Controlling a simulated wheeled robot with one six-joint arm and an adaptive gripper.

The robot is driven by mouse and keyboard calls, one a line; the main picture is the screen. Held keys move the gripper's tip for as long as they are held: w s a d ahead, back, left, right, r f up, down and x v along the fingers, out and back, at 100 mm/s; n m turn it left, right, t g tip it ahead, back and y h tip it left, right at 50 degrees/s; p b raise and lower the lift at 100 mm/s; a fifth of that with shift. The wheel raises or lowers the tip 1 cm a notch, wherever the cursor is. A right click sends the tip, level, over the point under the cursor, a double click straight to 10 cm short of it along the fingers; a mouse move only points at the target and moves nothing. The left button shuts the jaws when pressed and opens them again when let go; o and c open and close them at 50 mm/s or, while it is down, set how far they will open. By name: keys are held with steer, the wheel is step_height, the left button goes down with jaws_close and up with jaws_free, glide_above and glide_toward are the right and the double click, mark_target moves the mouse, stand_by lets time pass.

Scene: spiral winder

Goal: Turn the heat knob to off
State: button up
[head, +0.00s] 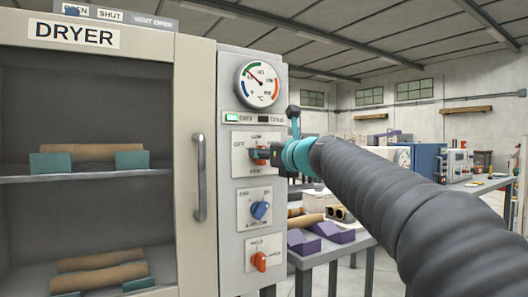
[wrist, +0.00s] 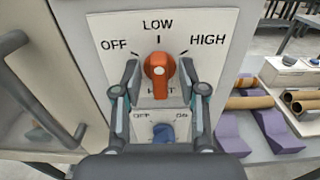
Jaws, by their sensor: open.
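The orange-red heat knob (wrist: 160,72) is on a white plate (wrist: 108,38) marked OFF at left, LOW at top and HIGH at right. It stands about upright, in line with the LOW tick. My gripper (wrist: 160,80) is open, with one finger on each side of the knob and a small gap showing on both sides. In the head view my gripper (head: 268,154) reaches the dryer panel from the right and covers much of the heat knob (head: 258,155). Part of the HEAT label is hidden by the knob.
A blue knob (head: 260,210) and an orange lamp knob (head: 259,262) sit below on the same panel. A dial gauge (head: 257,84) is above, with a lit green lamp (head: 232,118). The dryer door handle (head: 199,178) stands out at left. A table with purple blocks (head: 303,242) is at right.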

steer(key=shift+w+a, duration=0.2)
jaws_close()
steer(key=shift+n, duration=0.3)
steer(key=n+b, duration=0.1)
steer(key=n, duration=0.1)
steer(key=n+b, duration=0.1)
steer(key=n, duration=0.2)
steer(key=shift+s+a+f, duration=0.1)
steer(key=shift+a+f, duration=0.05)
steer(key=n+b, duration=0.2)
steer(key=n, duration=0.4)
steer(key=shift+a, duration=0.1)
steer(key=shift+n, duration=0.3)
stand_by(0.4)
